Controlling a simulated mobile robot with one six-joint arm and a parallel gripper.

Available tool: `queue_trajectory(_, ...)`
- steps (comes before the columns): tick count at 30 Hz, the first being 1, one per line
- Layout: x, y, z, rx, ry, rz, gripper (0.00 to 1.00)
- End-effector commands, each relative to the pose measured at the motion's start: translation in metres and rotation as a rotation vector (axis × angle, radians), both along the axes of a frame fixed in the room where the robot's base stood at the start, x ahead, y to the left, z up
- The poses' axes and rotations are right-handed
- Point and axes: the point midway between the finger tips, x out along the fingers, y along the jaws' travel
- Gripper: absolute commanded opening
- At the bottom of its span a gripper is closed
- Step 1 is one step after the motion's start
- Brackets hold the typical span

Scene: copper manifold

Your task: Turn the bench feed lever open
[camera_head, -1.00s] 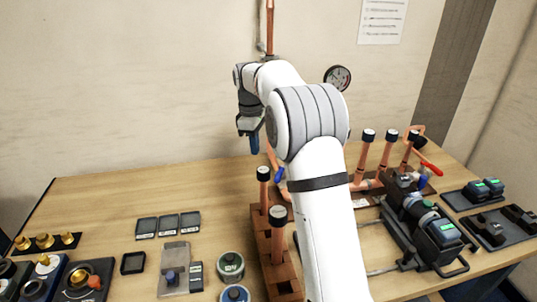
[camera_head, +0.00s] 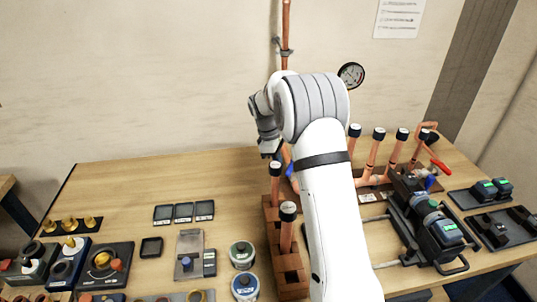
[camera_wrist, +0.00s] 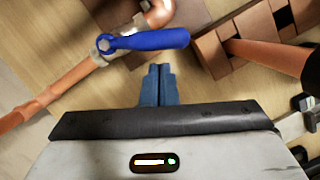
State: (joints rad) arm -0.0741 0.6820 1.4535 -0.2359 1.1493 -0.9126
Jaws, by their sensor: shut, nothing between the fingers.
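The blue feed lever (camera_wrist: 150,41) sits on a copper pipe (camera_wrist: 70,82) in the wrist view, its handle pointing right from a grey round hub. In the head view a bit of blue that looks like the lever (camera_head: 289,168) shows just left of my arm. My gripper (camera_wrist: 158,70) is shut and empty, its two blue fingers side by side. Their tips are just below the lever's handle in the wrist picture; a small gap shows, and the height between them is unclear. In the head view my wrist and arm hide most of the gripper and pipe.
A brown wooden block (camera_wrist: 240,38) with a copper post stands right of the lever. Upright capped pipes and a red lever (camera_head: 437,163) are at the right, near a black press tool (camera_head: 435,230). Tins and small trays lie left; the bench's back left is clear.

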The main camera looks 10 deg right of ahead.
Motion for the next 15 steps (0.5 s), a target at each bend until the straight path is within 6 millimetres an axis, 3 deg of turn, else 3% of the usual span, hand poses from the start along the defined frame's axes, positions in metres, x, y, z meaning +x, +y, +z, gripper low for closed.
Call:
queue_trajectory(5, -0.0044, -0.0083, 0.0023, 0.0, 0.0, 0.001, 0.0)
queue_trajectory(15, -0.0046, -0.0062, 0.0018, 0.0, 0.0, 0.004, 0.0)
